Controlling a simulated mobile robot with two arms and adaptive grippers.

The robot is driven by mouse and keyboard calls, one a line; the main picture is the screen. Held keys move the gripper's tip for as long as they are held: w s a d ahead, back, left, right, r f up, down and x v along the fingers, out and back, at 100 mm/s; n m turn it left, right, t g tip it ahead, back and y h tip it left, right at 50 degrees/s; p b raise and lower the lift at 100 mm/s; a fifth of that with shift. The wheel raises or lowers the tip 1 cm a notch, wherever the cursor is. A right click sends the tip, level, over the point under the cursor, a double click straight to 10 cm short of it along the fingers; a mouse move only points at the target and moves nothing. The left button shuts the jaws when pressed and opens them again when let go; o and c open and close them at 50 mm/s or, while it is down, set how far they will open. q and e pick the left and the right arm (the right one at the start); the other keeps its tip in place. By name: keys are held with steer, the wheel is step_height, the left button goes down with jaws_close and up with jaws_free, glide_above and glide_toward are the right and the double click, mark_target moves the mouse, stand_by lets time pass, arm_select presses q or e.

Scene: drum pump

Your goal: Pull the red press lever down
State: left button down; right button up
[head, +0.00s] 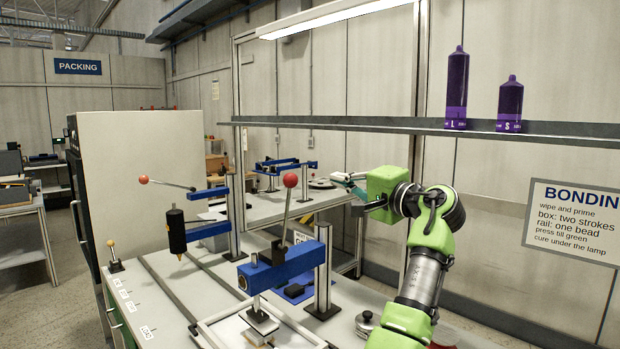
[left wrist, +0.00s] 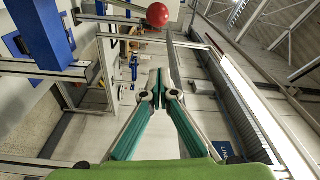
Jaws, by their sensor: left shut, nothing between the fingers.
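The press lever (head: 285,210) is a thin rod with a red ball on top (head: 290,180), standing up with a slight tilt from the blue press (head: 285,266). The red ball also shows at the top of the left wrist view (left wrist: 158,14). My left gripper (head: 342,180) is to the right of the ball in the head view, apart from it. Its teal fingers (left wrist: 163,88) are shut with nothing between them. The lower end of the lever is partly hidden by the press body. My right gripper is not in view.
A second red-ball lever (head: 165,184) reaches left from another blue stand with a black cylinder (head: 176,230). A steel post (head: 322,268) stands beside the press. A shelf (head: 400,124) with two purple bottles runs above. A white frame (head: 215,335) lies below the press.

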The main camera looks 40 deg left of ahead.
arm_select(q)
steer(key=s+a+p, duration=0.1)
steer(key=a+p, duration=0.3)
steer(key=a, duration=0.5)
steer(key=shift+s+a+f, duration=0.25)
steer(key=shift+s, duration=0.1)
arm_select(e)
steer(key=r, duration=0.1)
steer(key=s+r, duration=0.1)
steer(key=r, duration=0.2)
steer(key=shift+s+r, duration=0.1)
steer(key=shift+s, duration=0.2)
